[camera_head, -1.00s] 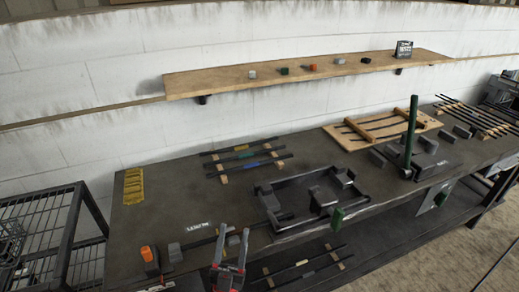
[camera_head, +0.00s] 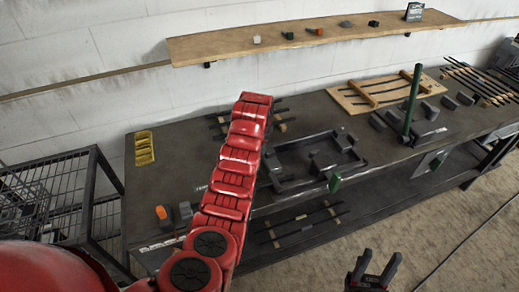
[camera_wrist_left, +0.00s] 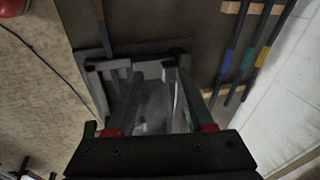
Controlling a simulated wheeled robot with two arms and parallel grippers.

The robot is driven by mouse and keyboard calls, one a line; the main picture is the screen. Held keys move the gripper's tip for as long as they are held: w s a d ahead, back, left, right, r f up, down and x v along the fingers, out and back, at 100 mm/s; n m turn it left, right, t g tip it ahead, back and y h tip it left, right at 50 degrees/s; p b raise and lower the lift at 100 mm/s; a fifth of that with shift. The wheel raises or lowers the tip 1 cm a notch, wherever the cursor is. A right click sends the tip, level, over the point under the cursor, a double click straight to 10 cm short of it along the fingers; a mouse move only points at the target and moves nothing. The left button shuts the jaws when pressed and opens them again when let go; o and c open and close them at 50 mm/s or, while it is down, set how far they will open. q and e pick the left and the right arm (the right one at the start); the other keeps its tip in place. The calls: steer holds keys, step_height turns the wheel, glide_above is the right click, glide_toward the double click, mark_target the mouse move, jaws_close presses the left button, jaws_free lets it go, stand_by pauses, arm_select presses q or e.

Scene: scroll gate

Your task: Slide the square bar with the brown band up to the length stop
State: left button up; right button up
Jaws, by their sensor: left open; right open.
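In the left wrist view a dark bar with a brownish stretch (camera_wrist_left: 100,14) runs down from the top edge to the frame of the dark tray (camera_wrist_left: 135,60). My left gripper (camera_wrist_left: 155,78) is open above that tray, with grey blocks below its fingers; I see nothing held. In the head view my red left arm hides this gripper and the brown-banded bar. Grey blocks (camera_head: 186,211) and an orange-topped block (camera_head: 162,214) stand at the near left of the bench; I cannot tell which is the length stop. My right gripper (camera_head: 372,268) is open and empty, in front of the bench.
Banded bars (camera_wrist_left: 240,62) lie on wooden strips beside the tray. A green post (camera_head: 412,100) and a wooden rack (camera_head: 385,92) stand on the right of the bench. A yellow holder (camera_head: 144,148) lies at left. More bars (camera_head: 300,226) lie on the lower shelf.

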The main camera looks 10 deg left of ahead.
arm_select(q)
steer(key=s+d+r+m+g, duration=0.1)
steer(key=s+d+r+g, duration=0.1)
steer(key=s+r+g, duration=0.3)
steer(key=t+b, duration=0.1)
steer(key=b, duration=0.4)
glide_above(259, 186)
steer(key=shift+h, duration=0.4)
step_height(259, 186, down, 11)
steer(key=shift+w+r, duration=0.1)
steer(key=shift+r, duration=0.05)
steer(key=shift+d+f+p, duration=0.1)
steer(key=shift+f+p, duration=0.3)
steer(key=shift+p, duration=0.45)
step_height(259, 186, down, 5)
steer(key=shift+f+p, duration=0.1)
steer(key=shift+p, duration=0.45)
steer(key=shift+f, duration=0.8)
steer(key=shift+c, duration=0.3)
jaws_close()
